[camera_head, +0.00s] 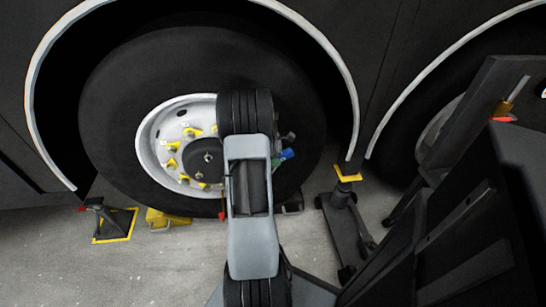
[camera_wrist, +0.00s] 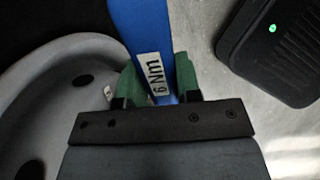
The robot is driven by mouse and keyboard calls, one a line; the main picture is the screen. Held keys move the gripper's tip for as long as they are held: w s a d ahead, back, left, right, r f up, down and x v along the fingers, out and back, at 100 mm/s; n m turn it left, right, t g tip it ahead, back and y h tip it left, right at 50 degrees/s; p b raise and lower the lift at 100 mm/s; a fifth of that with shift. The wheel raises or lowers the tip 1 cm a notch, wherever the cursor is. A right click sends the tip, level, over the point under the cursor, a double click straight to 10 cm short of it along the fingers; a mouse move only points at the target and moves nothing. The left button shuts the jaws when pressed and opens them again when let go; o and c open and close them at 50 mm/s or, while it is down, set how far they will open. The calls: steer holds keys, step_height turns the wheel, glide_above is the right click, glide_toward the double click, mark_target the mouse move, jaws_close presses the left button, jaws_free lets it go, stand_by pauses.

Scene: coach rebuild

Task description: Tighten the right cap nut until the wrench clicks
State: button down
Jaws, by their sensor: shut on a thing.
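My gripper (camera_wrist: 158,82) has green fingers shut on a blue torque wrench (camera_wrist: 130,25) labelled "6 Nm" in the wrist view. My arm covers the right part of the hub, so I cannot tell whether the wrench is on a nut.
The large tyre (camera_head: 115,110) and white rim (camera_head: 150,140) with yellow nut pointers surround the hub. A yellow chock (camera_head: 165,219) and a black stand on a yellow-edged base (camera_head: 115,222) are on the floor. A dark stand (camera_head: 345,230) is at right. A black box (camera_wrist: 275,50) lies right in the wrist view.

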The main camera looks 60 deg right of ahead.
steer(key=shift+d, duration=0.1)
stand_by(0.3)
steer(key=shift+s+d+f+t+y+p, duration=0.15)
steer(key=shift+s+f+t+p, duration=0.1)
steer(key=shift+f+p, duration=0.15)
steer(key=shift+s+d+f+t+y+p, duration=0.15)
steer(key=shift+f+t+p, duration=0.15)
steer(key=shift+f, duration=0.25)
steer(key=shift+s+f+t+p, duration=0.2)
steer(key=shift+f+t+p, duration=0.05)
steer(key=shift+f+p, duration=0.3)
steer(key=shift+d+f+y, duration=0.1)
steer(key=shift+f+y, duration=0.15)
steer(key=shift+y, duration=0.05)
steer(key=shift+s+f+p, duration=0.1)
steer(key=shift+f+p, duration=0.05)
steer(key=shift+p, duration=0.2)
steer(key=shift+s+d+f+t+y+p, duration=0.15)
steer(key=shift+f+t+y+p, duration=0.15)
steer(key=shift+f+t+p, duration=0.4)
steer(key=shift+f, duration=0.2)
